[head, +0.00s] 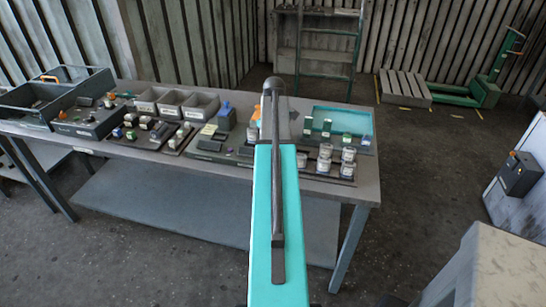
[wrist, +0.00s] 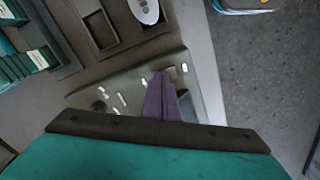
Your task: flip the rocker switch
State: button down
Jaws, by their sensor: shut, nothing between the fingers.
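My gripper (wrist: 162,98) shows in the wrist view as two purple fingers, closed together with nothing between them. They lie over a tilted grey panel (wrist: 132,78) with several small white marks and a dark round spot (wrist: 98,106). A small brownish block (wrist: 178,73) is just right of the fingertips; I cannot tell whether they touch. I cannot make out the rocker switch for certain, and the fingers cover part of the panel. In the head view my arm stands across the middle and my gripper cannot be made out.
The grey workbench (head: 352,185) carries bins (head: 200,106), small parts, several jars (head: 325,160) and a teal tray (head: 340,110). A dark box with an orange lever (head: 520,173) is on the white panel at right.

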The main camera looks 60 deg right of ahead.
notch_tip(320, 180, up, 7)
jog(key=p, duration=0.4)
jog(key=shift+p, duration=0.3)
dwell(0.6)
jog(key=shift+f, duration=0.15)
dwell(0.3)
